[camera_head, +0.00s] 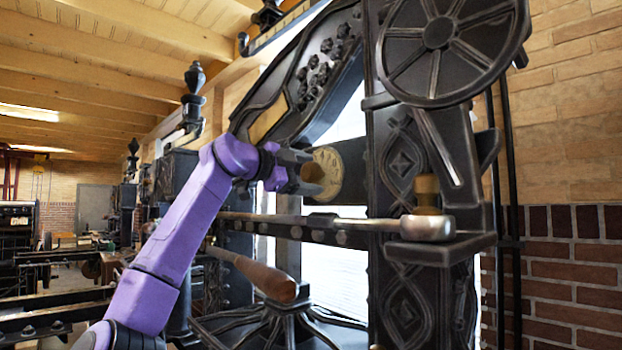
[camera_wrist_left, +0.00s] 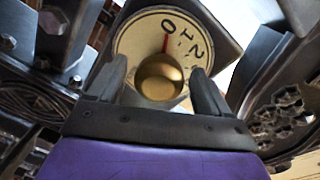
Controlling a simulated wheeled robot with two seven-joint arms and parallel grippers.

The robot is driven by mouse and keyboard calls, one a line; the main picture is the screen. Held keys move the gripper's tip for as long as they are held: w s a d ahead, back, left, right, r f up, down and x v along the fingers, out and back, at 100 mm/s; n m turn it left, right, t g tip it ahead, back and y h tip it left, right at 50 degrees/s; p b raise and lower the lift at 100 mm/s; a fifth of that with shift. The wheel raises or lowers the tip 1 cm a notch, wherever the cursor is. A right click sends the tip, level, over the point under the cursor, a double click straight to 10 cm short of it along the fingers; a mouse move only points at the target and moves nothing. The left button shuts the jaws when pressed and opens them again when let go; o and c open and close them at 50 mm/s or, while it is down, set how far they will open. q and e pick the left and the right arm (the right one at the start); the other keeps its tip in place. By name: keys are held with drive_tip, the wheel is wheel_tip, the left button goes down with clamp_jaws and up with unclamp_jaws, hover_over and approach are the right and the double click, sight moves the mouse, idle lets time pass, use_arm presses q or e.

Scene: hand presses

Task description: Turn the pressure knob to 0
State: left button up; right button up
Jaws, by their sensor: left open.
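The pressure knob is a round brass knob (camera_wrist_left: 160,82) in front of a cream dial plate (camera_wrist_left: 130,42) with black numerals. In the left wrist view a red pointer line runs up from the knob and ends close to the 0, with the 1 and 2 to its right. The dial also shows in the head view (camera_head: 333,165), partly covered by my gripper. My left gripper (camera_head: 310,172) is right in front of the dial. In the left wrist view its open fingers (camera_wrist_left: 158,72) stand on both sides of the knob, with gaps visible. My right gripper is not in view.
A black cast-iron press frame (camera_head: 408,180) with a large spoked wheel (camera_head: 440,45) stands to the right of the dial. A metal bar (camera_head: 320,221) and a wooden handle (camera_head: 265,278) lie below my gripper. A brick wall (camera_head: 565,260) is at the right.

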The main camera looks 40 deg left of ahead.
use_arm(q)
drive_tip(key=s+a+b, duration=0.1)
drive_tip(key=s+b, duration=0.1)
drive_tip(key=s, duration=0.7)
drive_tip(key=shift+r, duration=0.25)
drive_tip(key=shift+a, duration=0.1)
